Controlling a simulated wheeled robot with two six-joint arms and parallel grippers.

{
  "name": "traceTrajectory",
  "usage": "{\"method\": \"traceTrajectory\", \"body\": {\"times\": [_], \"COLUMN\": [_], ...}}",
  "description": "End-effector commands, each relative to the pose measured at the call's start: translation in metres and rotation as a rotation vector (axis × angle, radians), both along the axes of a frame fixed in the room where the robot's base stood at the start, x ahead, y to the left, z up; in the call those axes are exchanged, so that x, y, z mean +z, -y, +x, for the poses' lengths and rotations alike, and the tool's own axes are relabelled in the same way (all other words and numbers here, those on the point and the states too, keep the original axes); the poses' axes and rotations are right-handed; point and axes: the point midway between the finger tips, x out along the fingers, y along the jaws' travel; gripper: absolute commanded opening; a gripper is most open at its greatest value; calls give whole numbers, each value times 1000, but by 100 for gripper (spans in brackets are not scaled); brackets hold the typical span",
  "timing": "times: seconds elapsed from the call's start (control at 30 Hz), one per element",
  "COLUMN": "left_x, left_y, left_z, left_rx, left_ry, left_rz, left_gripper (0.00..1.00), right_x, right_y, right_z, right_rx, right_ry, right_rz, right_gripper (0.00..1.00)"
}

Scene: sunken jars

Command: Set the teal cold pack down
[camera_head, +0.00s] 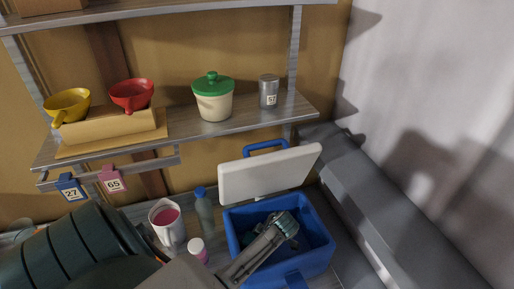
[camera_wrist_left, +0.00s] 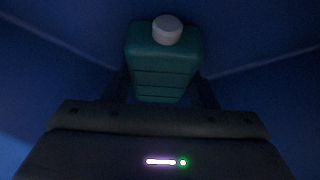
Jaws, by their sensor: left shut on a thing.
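The teal cold pack (camera_wrist_left: 164,76) has a white round cap and ridges across its front. In the left wrist view it sits between my left gripper's fingers (camera_wrist_left: 163,92), with blue walls around it. In the head view my left gripper (camera_head: 285,224) reaches from the bottom into the open blue cooler (camera_head: 312,262) and is shut on the pack. The pack is mostly hidden there by the gripper. I cannot tell whether it touches the cooler's floor. My right gripper is not in view.
The cooler's white lid (camera_head: 270,175) stands open behind it. A pink-filled cup (camera_head: 168,222), a grey-green bottle (camera_head: 204,212) and a small pink-and-white bottle (camera_head: 198,250) stand left of the cooler. A shelf above holds a green-lidded jar (camera_head: 213,100), a can (camera_head: 268,90) and bowls.

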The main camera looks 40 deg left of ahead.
Motion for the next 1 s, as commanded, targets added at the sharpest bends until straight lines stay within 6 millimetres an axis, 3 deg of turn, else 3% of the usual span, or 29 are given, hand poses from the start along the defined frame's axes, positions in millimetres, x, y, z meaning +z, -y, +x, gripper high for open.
{"method": "traceTrajectory", "body": {"times": [0.03,0.1,0.13,0.53,0.87,0.97,1.0], "left_x": [-4,-5,-4,3,61,81,91], "left_y": [2,2,2,6,39,48,50], "left_z": [-3,-3,-3,0,11,14,14], "left_rx": [0,0,0,-2,-1,0,-1], "left_ry": [-8,-8,-8,-3,0,-1,-5], "left_rz": [-6,-6,-6,-4,-8,-8,-7], "left_gripper": [58,72,74,74,74,74,74], "right_x": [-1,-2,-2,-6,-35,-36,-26], "right_y": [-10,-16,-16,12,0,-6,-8], "right_z": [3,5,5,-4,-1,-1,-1], "right_rx": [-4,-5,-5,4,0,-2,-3], "right_ry": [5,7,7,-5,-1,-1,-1], "right_rz": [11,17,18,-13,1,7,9], "right_gripper": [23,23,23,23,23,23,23]}}
